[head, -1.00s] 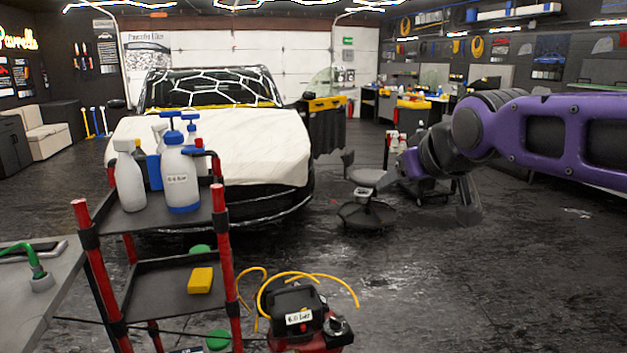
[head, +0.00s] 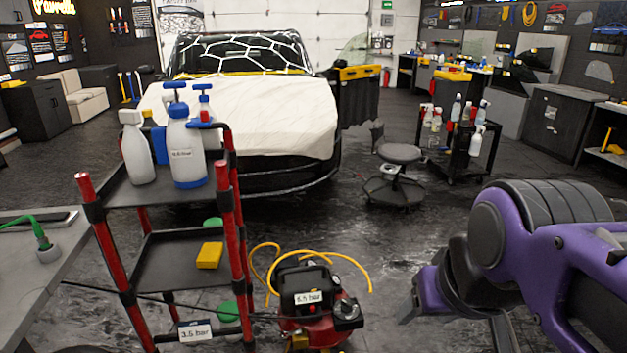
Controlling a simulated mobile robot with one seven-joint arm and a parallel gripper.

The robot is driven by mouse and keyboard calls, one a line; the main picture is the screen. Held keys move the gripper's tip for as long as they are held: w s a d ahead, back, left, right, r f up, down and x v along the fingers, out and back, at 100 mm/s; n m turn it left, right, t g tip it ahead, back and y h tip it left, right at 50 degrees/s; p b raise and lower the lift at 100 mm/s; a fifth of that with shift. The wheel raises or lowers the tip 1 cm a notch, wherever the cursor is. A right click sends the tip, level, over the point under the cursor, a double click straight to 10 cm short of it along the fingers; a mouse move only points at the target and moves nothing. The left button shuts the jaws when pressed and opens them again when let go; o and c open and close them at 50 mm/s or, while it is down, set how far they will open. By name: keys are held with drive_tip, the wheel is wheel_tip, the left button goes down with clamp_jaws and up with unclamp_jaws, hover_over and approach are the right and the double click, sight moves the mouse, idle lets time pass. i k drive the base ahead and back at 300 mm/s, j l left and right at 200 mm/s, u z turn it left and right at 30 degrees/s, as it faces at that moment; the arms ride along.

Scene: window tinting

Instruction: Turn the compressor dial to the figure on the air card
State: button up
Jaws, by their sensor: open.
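The red and black compressor (head: 312,292) stands on the floor right of the trolley. A white label on its front (head: 310,297) seems to read 5.5 bar, in small print. Its dark round dial (head: 346,311) is at its right side; the setting is too small to read. A white card (head: 195,331) low on the trolley has a dark top strip and seems to read 3.5 bar. My gripper (head: 456,322) is open and empty at the lower right, right of the dial and apart from it. Part of it runs below the picture edge.
The red-posted trolley (head: 233,255) holds spray bottles and a yellow block (head: 209,255). A yellow hose (head: 345,262) loops over the compressor. A grey worktop (head: 35,265) is at left. A stool (head: 398,175) and black bottle cart (head: 460,150) stand behind; the floor between is clear.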

sight(346, 307)
drive_tip(key=k+j+z, duration=0.15)
drive_tip(key=i+j, duration=0.15)
drive_tip(key=i, duration=0.4)
drive_tip(key=j+u, duration=0.1)
drive_tip(key=u, duration=1.4)
drive_tip(key=i+l, duration=0.05)
